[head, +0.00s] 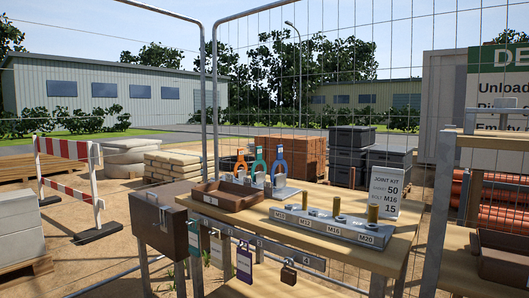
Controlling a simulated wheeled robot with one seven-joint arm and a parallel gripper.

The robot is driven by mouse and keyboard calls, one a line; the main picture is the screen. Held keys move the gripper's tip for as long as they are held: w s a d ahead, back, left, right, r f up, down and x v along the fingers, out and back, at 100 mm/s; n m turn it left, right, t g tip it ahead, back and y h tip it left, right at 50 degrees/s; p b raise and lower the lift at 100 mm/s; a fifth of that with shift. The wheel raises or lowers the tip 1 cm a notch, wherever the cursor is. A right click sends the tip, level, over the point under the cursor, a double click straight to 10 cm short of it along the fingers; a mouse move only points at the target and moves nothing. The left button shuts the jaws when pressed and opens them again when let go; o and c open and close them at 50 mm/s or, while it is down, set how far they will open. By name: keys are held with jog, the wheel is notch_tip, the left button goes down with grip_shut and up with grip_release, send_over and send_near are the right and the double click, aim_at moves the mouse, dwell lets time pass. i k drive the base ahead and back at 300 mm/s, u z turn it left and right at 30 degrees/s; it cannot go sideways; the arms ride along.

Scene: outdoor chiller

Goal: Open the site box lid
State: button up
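A brown box (182,239), which looks like the site box, stands at the left end of the wooden workbench. Its grey-brown lid (172,191) appears to lie shut on top. A small pale metal fitting (155,200) shows near the lid's front edge; I cannot tell whether it is a handle or a latch. The inside of the box is hidden. My gripper is not in view.
The workbench (396,228) carries a brown tray (229,196), coloured tools on a stand and a grey block of labelled holes (330,227). Tags and a padlock (288,274) hang along its front. A wooden shelf stands right, a striped barrier (68,149) left.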

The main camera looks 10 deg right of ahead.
aim_at(161, 197)
jog(key=u, duration=0.05)
jog(key=k, duration=1.05)
jog(key=z, duration=0.7)
jog(key=i, duration=0.8)
jog(key=u, duration=0.6)
jog(key=k, duration=0.25)
jog(key=u, duration=1.45)
jog(key=i, duration=1.7)
jog(key=u, duration=0.4)
